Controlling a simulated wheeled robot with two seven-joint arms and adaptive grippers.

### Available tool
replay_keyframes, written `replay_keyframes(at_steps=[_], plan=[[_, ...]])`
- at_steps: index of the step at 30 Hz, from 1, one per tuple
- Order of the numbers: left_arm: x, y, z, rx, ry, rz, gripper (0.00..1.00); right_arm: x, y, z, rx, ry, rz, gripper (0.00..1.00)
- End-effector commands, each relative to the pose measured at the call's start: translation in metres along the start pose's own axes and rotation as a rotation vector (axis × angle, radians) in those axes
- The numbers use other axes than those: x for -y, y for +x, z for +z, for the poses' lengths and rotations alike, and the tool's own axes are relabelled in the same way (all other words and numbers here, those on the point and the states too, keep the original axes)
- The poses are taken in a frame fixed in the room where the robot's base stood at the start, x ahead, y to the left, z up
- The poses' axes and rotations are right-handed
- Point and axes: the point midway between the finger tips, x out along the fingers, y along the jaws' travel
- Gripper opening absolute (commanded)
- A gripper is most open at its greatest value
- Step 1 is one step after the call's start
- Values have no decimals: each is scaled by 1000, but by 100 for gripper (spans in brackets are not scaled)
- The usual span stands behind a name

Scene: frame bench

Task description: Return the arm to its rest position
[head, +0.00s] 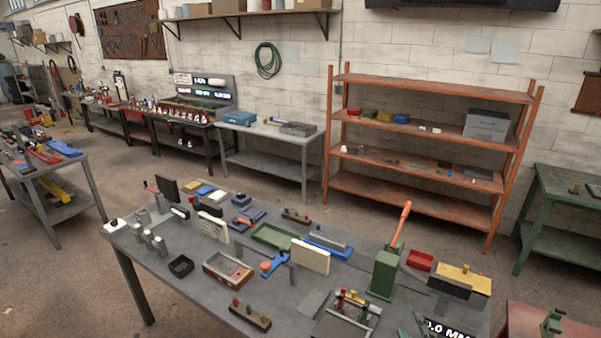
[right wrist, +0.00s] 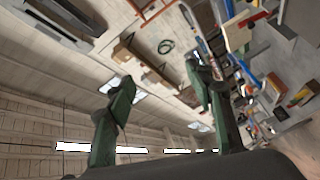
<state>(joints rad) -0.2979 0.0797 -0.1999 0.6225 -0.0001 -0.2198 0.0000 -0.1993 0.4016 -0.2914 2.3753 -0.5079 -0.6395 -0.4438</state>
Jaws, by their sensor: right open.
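My right gripper (head: 412,324) shows at the bottom edge of the head view, beside the black readout on the bench's near right part. Only a small piece of it is in frame. In the right wrist view its two green fingers (right wrist: 160,95) stand well apart with nothing between them. The gripper is open and empty. The wrist picture is turned on its side, with the bench along its right. My left gripper is not in view.
The grey bench (head: 205,305) carries several parts and fixtures. A green press (head: 384,272) with an orange lever stands close to my right gripper. A red bin (head: 420,260) and a yellow-topped block (head: 468,278) lie beyond it. Orange shelves (head: 430,96) stand behind, across open floor.

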Motion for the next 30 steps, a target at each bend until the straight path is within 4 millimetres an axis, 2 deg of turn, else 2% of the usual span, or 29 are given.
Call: replay_keyframes(at_steps=[1,3,6,10,15,25,30], plan=[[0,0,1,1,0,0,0,22,-10,30,94,98,-64,49],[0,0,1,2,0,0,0,55,-27,66,223,229,-151,49],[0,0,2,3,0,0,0,102,-61,109,406,405,-269,49],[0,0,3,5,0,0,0,160,-116,146,626,600,-403,49],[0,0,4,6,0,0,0,209,-177,165,836,767,-525,49],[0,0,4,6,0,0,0,264,-274,167,1130,970,-689,49],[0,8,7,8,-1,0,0,315,-262,186,1141,963,-709,49]])
